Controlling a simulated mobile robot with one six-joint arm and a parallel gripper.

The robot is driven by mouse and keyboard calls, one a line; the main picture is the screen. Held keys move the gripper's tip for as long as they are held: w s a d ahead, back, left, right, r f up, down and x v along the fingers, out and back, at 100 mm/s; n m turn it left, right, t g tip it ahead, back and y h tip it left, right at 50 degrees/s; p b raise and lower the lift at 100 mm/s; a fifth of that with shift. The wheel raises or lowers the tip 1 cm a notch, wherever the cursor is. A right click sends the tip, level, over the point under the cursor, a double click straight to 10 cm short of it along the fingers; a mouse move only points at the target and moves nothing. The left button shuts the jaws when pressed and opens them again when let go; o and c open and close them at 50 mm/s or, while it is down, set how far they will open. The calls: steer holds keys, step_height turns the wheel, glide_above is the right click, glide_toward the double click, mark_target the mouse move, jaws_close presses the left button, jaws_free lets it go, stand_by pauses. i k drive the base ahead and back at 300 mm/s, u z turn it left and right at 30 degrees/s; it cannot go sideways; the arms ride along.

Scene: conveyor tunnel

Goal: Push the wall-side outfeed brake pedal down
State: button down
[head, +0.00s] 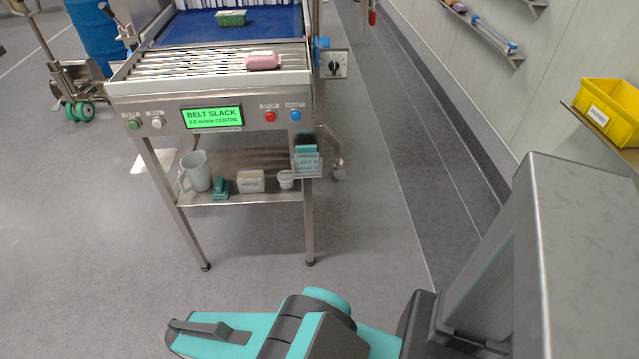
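The outfeed end of a conveyor table (165,100) faces me at upper left, with a panel reading "BELT SLACK". On its wall side, the right, a bent grey metal part (337,160) with a small dark end sits low behind the sign holder. It may be a caster or the brake pedal; it is too small to tell, and whether any pedal is up or down does not show. My teal and dark arm crosses the bottom. Its end, my gripper (195,329), points left over bare floor, well apart from the conveyor. Its finger opening cannot be made out.
The lower shelf (240,198) holds a grey jug (196,171), a teal-handled brush, a small box and a tub. A pink item (262,61) lies on the rollers. Grey floor is clear in front and along the right wall. A yellow bin (610,110) stands on a shelf at right.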

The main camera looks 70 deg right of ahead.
mark_target(339, 174)
steer(key=u, duration=0.75)
steer(key=k, duration=1.9)
steer(key=z, duration=1.05)
